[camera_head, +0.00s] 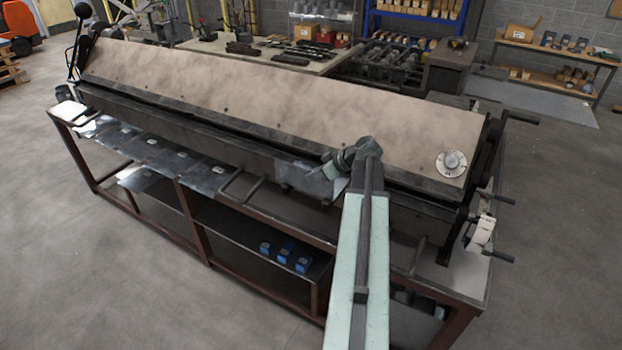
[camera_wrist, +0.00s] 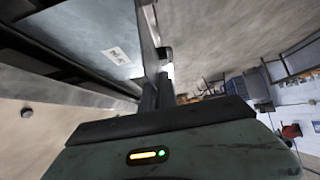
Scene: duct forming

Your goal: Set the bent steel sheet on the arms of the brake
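My gripper (camera_head: 330,163) is in front of the brake (camera_head: 280,95), right of its middle. It is shut on the edge of the bent steel sheet (camera_head: 300,176). In the wrist view the fingers (camera_wrist: 156,95) meet at the upright flange of the sheet (camera_wrist: 85,35), which carries a white label. The sheet is held at the front face of the brake, around the height of its arms. Bare arms show left of the sheet (camera_head: 253,188) and to the right of my arm (camera_head: 417,256). I cannot tell whether the sheet touches an arm.
Several other metal sheets (camera_head: 180,162) lie along the brake's front at the left. Blue boxes (camera_head: 285,253) stand on the lower shelf of the red-brown stand (camera_head: 190,225). A dial (camera_head: 451,162) and handles are at the right end. The floor in front is clear.

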